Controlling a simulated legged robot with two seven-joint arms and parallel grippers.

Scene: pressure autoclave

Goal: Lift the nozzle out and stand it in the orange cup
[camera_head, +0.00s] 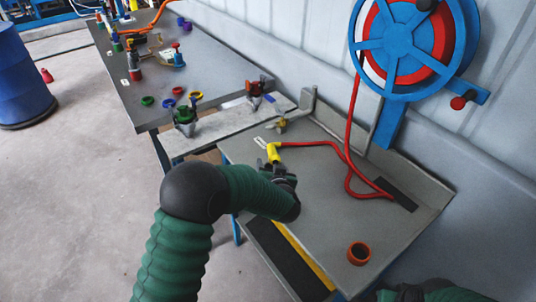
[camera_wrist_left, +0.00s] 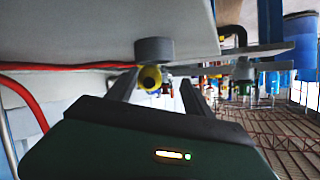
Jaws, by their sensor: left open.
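The yellow nozzle (camera_head: 273,153) is at the end of a red hose, near the back left corner of the grey bench. My left gripper (camera_head: 281,170) is right beside it, partly hidden by my own wrist. In the left wrist view the nozzle (camera_wrist_left: 150,77) shows end-on against a short grey cylinder (camera_wrist_left: 154,50). The open left fingers (camera_wrist_left: 157,88) lie on either side of it, with gaps visible. The orange cup (camera_head: 358,253) stands empty near the bench's front right. Of my right arm, only a green sleeve and dark part show at the bottom edge; its fingers cannot be made out.
The red hose (camera_head: 349,155) runs down from a blue reel (camera_head: 400,45) on the wall and loops over the bench (camera_head: 325,215). A dark strip (camera_head: 395,194) lies by the hose. A neighbouring table (camera_head: 210,70) holds valves and coloured rings. Bench space around the cup is clear.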

